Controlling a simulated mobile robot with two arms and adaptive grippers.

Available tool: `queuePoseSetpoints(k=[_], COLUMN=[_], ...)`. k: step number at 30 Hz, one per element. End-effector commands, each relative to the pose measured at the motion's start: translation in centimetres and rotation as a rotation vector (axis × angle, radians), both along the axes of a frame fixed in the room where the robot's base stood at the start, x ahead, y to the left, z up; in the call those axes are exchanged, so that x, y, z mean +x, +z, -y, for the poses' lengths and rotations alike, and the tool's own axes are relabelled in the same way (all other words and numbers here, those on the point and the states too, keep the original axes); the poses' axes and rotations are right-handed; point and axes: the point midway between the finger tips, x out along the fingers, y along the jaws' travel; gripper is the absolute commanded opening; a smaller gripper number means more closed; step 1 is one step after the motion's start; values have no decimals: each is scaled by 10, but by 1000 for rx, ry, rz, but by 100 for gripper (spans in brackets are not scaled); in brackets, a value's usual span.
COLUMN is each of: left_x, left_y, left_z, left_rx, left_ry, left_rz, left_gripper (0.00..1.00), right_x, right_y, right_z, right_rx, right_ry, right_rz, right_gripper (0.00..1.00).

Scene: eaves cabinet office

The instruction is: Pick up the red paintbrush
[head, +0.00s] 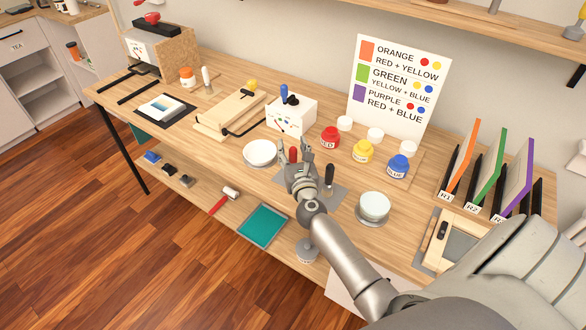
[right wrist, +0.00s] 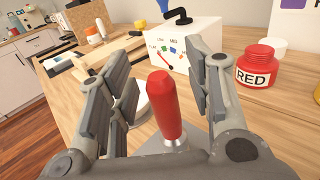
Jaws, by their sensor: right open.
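The red paintbrush (head: 293,155) stands upright on a grey mat (head: 338,193) on the workbench, with its red handle up. In the right wrist view the red handle (right wrist: 165,103) rises from a metal collar, and its lower end is hidden. My right gripper (head: 294,147) is open, with its fingers on either side of the handle. In the right wrist view a gap shows between the handle and each finger of the gripper (right wrist: 158,85). My left gripper is not in view.
A dark-handled brush (head: 329,175) stands to the right on the same mat. Red (head: 330,138), yellow (head: 363,151) and blue (head: 398,168) paint jars stand behind. A white box (head: 290,117) is behind the gripper.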

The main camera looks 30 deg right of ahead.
Motion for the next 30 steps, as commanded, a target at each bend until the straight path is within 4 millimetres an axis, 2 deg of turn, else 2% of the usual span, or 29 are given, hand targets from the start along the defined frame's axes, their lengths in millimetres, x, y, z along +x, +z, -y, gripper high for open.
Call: queuePoseSetpoints(k=[4, 5, 15, 25, 30], left_x=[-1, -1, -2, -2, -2], left_y=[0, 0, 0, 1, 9], left_z=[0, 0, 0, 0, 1], left_rx=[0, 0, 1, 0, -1], left_ry=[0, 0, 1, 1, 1], left_rz=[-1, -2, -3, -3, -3], left_gripper=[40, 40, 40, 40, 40], right_x=[0, 0, 0, 0, 0], right_y=[0, 0, 0, 2, 14], right_z=[0, 0, 0, 0, -1], right_rx=[0, 0, 0, 0, 1], right_ry=[0, 0, 1, 0, 1], right_rz=[0, 0, 0, 1, 1], right_gripper=[47, 44, 0, 0, 0])
